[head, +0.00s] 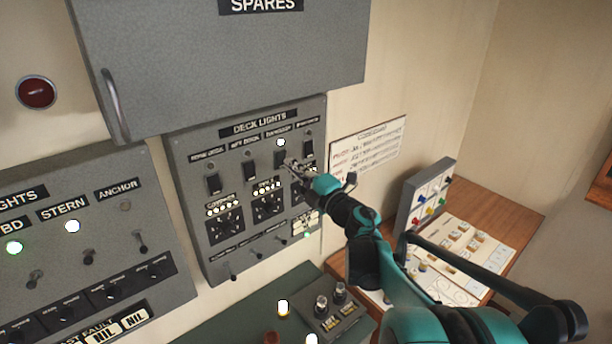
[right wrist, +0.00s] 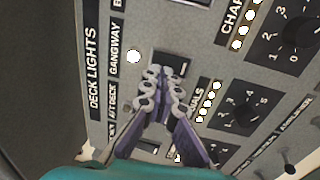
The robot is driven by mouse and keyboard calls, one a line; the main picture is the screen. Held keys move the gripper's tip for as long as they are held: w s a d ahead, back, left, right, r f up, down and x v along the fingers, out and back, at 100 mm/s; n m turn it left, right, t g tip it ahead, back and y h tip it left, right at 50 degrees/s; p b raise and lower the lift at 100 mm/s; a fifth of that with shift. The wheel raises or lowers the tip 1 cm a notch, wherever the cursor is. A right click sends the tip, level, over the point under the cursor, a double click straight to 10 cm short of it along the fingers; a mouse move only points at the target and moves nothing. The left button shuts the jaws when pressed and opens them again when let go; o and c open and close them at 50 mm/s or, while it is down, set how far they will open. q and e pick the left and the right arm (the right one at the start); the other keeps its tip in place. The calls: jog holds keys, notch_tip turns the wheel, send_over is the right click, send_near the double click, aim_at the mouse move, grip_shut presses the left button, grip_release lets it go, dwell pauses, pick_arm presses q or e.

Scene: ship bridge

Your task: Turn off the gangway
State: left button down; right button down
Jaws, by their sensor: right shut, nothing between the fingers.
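The grey DECK LIGHTS panel (head: 190,160) is on the wall, with a row of dark rocker switches. The gangway switch (head: 280,158) is the third from the left, and the white lamp (head: 281,142) above it is lit. In the right wrist view the lit lamp (right wrist: 133,57) is beside the GANGWAY label, and the gangway switch (right wrist: 172,64) is partly hidden by my fingertips. My right gripper (head: 291,166) is shut and empty, its tips at the lower part of that switch. I cannot tell whether they touch it. My left gripper is out of view.
Neighbouring switches (head: 249,166) (head: 309,149) sit close on both sides. Rotary knobs (head: 267,205) and small toggles lie below. A grey SPARES cabinet (head: 230,60) juts out above. A wooden desk (head: 490,215) with a coloured-button box (head: 428,200) stands at the right.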

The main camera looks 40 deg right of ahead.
aim_at(281, 160)
jog(key=shift+w+r, duration=0.15)
jog(key=shift+w, duration=0.95)
jog(key=shift+w+r, duration=0.2)
jog(key=shift+w, duration=0.05)
jog(key=shift+a, duration=0.1)
